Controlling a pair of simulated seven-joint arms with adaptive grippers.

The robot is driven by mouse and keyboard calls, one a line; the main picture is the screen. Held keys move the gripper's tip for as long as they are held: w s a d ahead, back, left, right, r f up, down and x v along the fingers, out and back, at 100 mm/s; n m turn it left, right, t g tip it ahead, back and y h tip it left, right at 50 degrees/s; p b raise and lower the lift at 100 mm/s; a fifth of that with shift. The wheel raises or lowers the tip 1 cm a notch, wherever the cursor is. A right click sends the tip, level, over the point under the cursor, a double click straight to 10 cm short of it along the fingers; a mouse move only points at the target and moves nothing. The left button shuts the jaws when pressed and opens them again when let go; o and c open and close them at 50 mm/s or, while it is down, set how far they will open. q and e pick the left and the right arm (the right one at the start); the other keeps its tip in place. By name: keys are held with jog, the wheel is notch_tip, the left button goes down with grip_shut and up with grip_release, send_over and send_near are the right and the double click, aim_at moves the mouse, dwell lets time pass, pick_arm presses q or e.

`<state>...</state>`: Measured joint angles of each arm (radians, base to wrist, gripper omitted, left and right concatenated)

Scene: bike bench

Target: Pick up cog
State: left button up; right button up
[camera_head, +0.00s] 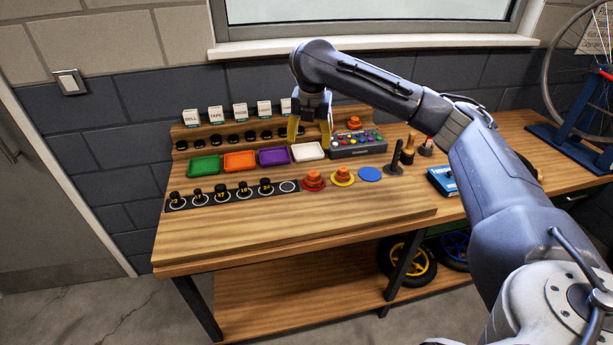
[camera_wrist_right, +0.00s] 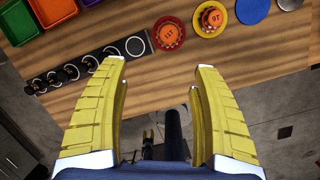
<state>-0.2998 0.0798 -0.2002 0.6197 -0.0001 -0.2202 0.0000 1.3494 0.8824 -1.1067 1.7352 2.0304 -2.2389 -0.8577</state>
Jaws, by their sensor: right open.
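An orange cog (camera_head: 314,175) sits on a red disc on the bench; in the right wrist view this cog (camera_wrist_right: 168,34) is marked 11T. A second orange cog (camera_head: 343,172) sits on a yellow disc beside it; this cog (camera_wrist_right: 212,18) is marked 9T. A third orange piece (camera_head: 354,121), perhaps also a cog, stands at the back right. My right gripper (camera_head: 310,130) hangs over the back of the bench by the white tray. Its yellow fingers are apart and empty in the right wrist view (camera_wrist_right: 159,65). My left gripper is not in view.
A blue disc (camera_head: 370,174) lies bare. A dark strip (camera_head: 217,196) holds several black sockets and an empty ring. Green (camera_head: 204,165), orange (camera_head: 240,160), purple (camera_head: 273,156) and white (camera_head: 308,151) trays line the back. A grey box (camera_head: 357,146) has coloured buttons. The bench front is clear.

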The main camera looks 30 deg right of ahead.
send_near(314, 173)
jog(key=shift+n+h, duration=0.3)
jog(key=shift+a+x, duration=0.15)
jog(key=shift+x, duration=2.35)
jog(key=shift+a+x, duration=0.1)
jog(key=shift+x, duration=2.4)
jog(key=c, duration=1.3)
